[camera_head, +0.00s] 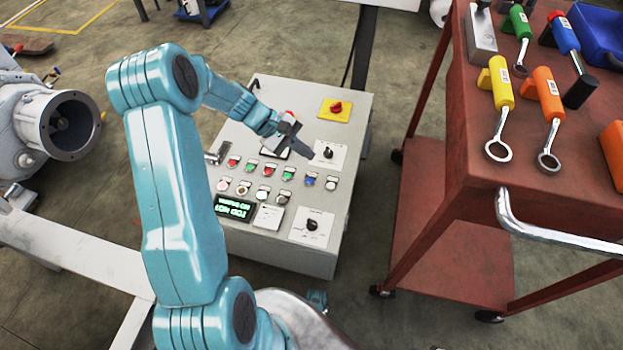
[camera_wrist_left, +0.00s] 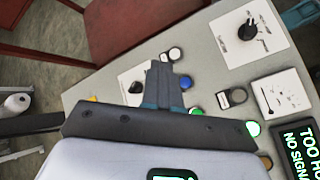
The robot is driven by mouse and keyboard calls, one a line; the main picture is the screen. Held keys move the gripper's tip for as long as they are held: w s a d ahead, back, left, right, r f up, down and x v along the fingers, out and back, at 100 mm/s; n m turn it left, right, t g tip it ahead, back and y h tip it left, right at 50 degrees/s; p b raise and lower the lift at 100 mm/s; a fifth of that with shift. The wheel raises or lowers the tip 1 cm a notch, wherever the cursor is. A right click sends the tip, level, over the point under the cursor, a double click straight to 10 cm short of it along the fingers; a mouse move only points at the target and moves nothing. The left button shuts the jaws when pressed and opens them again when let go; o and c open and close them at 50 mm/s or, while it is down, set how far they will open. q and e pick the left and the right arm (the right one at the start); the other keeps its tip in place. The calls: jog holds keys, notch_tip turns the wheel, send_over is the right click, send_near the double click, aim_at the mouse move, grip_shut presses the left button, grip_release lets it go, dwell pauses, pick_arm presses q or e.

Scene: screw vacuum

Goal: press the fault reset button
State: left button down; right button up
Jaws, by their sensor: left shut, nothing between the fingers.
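The grey control panel (camera_head: 345,120) carries rows of coloured buttons, among them a blue button (camera_head: 310,178) and a white button (camera_head: 331,183) at the right end of the upper row. Their labels are too small to read, so I cannot tell which is the fault reset button. My left gripper (camera_head: 306,152) is shut and empty, over the panel's upper right part. In the left wrist view its closed fingers (camera_wrist_left: 160,72) point between the blue button (camera_wrist_left: 186,82) and a black rotary knob, with the white button (camera_wrist_left: 175,53) just beyond. Contact cannot be told. My right gripper is out of view.
The panel also has a yellow plate with a red knob (camera_head: 336,107), two rotary switches and a lit display (camera_head: 234,207). A red tool cart (camera_head: 480,200) with wrenches stands right. A grey pump-like machine (camera_head: 50,125) stands left. Floor between panel and cart is clear.

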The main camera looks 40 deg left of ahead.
aim_at(306, 181)
pick_arm(q)
notch_tip(306, 181, down, 9)
jog(key=b, duration=0.6)
jog(key=shift+b, duration=0.35)
jog(key=shift+d, duration=0.1)
dwell(1.5)
jog(key=shift+f+b, duration=0.3)
jog(key=shift+f, duration=0.05)
jog(key=shift+f+b, duration=0.3)
jog(key=shift+f, duration=0.1)
dwell(0.5)
jog(key=shift+r, duration=0.1)
jog(key=shift+r+p, duration=0.65)
jog(key=shift+r, duration=0.1)
